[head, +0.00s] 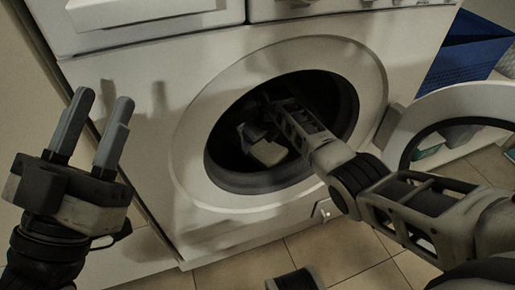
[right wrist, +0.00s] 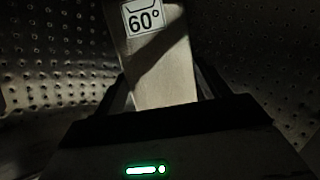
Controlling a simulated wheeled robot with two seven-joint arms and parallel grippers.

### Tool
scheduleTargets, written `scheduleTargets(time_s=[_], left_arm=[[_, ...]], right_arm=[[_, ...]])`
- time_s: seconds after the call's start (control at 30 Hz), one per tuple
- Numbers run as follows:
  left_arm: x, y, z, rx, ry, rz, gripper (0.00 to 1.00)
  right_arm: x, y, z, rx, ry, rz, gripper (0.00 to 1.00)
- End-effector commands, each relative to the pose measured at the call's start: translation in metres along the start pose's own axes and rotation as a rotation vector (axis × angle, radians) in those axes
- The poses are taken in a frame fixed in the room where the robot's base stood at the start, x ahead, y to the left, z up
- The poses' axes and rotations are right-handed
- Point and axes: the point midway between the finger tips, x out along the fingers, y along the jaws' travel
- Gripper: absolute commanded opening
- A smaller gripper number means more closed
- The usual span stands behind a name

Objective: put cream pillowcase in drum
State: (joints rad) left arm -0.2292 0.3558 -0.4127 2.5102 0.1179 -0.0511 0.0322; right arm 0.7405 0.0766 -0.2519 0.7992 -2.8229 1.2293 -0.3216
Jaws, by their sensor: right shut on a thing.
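The cream pillowcase (right wrist: 160,65) shows in the right wrist view as a flat cream piece with a 60° wash label, between the fingers of my right gripper. My right gripper (head: 254,138) is shut on it inside the washing machine's drum (head: 335,95). The drum's perforated metal wall (right wrist: 45,65) lies on both sides in the right wrist view. In the head view the drum is dark, so I cannot clearly tell cloth from gripper there. My left gripper (head: 103,98) is open and empty, left of the drum opening, in front of the machine.
The white washing machine (head: 130,70) fills the middle. Its round door (head: 450,95) stands open at the right, near my right forearm. A blue bin (head: 470,50) is behind the door. Tiled floor (head: 340,245) lies in front.

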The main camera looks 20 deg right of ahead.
Motion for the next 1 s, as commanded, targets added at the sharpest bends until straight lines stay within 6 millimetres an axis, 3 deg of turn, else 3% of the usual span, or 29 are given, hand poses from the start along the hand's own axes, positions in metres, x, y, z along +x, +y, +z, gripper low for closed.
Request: scheduleTargets(time_s=[0.03, 0.13, 0.67, 0.7, 0.73, 1.0], left_arm=[[-0.001, 0.002, -0.004, 0.055, 0.055, 0.022, 0.36], [0.001, 0.006, -0.015, 0.124, 0.127, 0.048, 0.36], [0.002, 0.007, -0.021, 0.143, 0.150, 0.054, 0.36], [0.002, 0.007, -0.021, 0.143, 0.150, 0.054, 0.36], [0.002, 0.007, -0.021, 0.143, 0.150, 0.054, 0.36], [0.002, 0.007, -0.021, 0.143, 0.151, 0.054, 0.36]], right_arm=[[0.013, 0.001, -0.003, 0.000, -0.001, 0.001, 0.45], [0.020, 0.000, -0.005, 0.001, -0.002, 0.000, 0.45], [0.026, -0.001, -0.007, -0.001, -0.001, -0.001, 0.45], [0.026, 0.000, -0.008, -0.001, 0.000, -0.001, 0.85], [0.026, 0.000, -0.008, -0.001, 0.000, -0.001, 0.94], [0.026, 0.000, -0.008, -0.001, 0.000, 0.000, 0.96]])
